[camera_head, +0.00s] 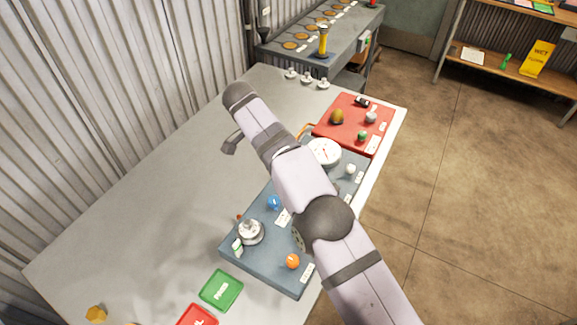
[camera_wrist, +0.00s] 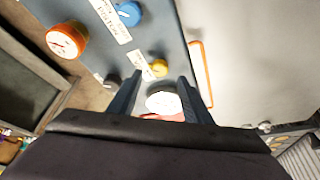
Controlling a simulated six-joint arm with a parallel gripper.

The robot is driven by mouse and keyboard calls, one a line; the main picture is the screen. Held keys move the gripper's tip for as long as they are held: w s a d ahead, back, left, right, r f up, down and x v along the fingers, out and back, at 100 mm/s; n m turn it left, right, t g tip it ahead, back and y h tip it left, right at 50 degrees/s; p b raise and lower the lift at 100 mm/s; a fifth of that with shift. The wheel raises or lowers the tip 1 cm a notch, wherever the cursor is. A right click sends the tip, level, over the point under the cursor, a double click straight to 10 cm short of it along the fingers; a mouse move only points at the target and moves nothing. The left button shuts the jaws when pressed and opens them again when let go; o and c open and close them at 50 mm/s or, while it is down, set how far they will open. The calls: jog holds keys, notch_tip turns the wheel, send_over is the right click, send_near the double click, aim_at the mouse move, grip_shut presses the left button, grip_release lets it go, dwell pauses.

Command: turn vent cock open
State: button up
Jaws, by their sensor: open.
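The blue-grey panel (camera_head: 265,265) lies on the bench and carries several knobs and labels; I cannot tell which is the vent cock. In the wrist view an orange knob (camera_wrist: 66,40), a blue knob (camera_wrist: 128,13), a yellow knob (camera_wrist: 158,67) and a dark grey knob (camera_wrist: 112,80) show beside white labels too small to read surely. My gripper (camera_wrist: 160,78) is open, its two dark fingers apart, with a pale round thing (camera_wrist: 163,101) seen between them. Nothing is visibly held. In the head view my arm hides part of the panel, and the fingers are not clearly seen.
A white-faced gauge (camera_head: 323,152) and a silver fitting (camera_head: 250,232) stand on the panel. A red board (camera_head: 347,138) with small items lies beyond. A green card (camera_head: 221,290) and red card (camera_head: 197,316) lie in front. The bench's left side (camera_head: 150,205) is mostly clear.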

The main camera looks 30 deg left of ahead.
jog(key=shift+v, duration=0.95)
jog(key=w+d+r+m+p, duration=0.2)
jog(key=w+d+r, duration=0.2)
jog(key=d+r, duration=0.7)
jog(key=s+a+f+n+g+y, duration=0.25)
jog(key=s+f+n, duration=0.35)
jog(key=f+n, duration=0.45)
jog(key=w+a+n+y, duration=0.1)
jog(key=n, duration=0.1)
jog(key=a+n+t, duration=0.1)
jog(key=n, duration=0.1)
jog(key=w+a+n+t+y, duration=0.1)
jog(key=a+n, duration=0.1)
jog(key=shift+w+f+y, duration=0.3)
jog(key=shift+y, duration=0.05)
